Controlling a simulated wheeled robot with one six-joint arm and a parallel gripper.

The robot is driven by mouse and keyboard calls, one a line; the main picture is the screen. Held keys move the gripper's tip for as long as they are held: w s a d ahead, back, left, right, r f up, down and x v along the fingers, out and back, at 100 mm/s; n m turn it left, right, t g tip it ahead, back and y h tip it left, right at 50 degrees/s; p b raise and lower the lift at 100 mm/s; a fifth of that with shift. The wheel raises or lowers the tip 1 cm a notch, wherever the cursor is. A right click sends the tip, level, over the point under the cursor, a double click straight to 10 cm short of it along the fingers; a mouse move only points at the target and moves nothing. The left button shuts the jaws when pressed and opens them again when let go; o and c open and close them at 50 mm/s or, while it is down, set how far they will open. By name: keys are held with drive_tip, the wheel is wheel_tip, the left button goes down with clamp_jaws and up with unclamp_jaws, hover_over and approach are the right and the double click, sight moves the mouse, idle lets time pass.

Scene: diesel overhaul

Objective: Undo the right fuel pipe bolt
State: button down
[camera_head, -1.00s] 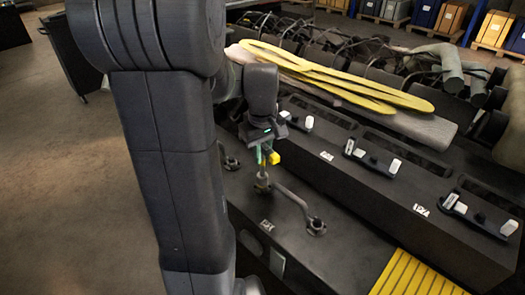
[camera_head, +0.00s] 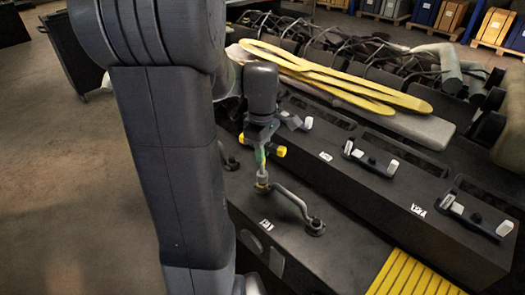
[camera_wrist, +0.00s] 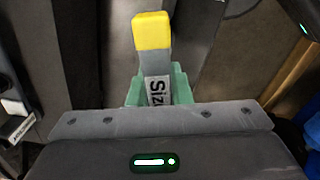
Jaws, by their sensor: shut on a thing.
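My gripper (camera_head: 261,146) is shut on the grey handle of a tool with yellow ends (camera_head: 279,151). In the wrist view the green finger pads (camera_wrist: 158,92) clasp the handle (camera_wrist: 157,88), which bears a label reading "Siz". The tool's shaft points down to the upper-left end of a bent fuel pipe (camera_head: 292,200) on the dark engine cover. The bolt there is hidden under the tool's tip, so I cannot tell whether the tip is seated. The pipe's other end fitting (camera_head: 316,227) is uncovered, nearer the front.
A raised black housing (camera_head: 385,180) with several small white-tipped parts runs along the right. A yellow ribbed step (camera_head: 415,275) is at the front right. Open floor lies left.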

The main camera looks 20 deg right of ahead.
drive_tip(key=shift+r, duration=0.5)
drive_tip(key=shift+f+m, duration=0.1)
drive_tip(key=shift+m, duration=0.2)
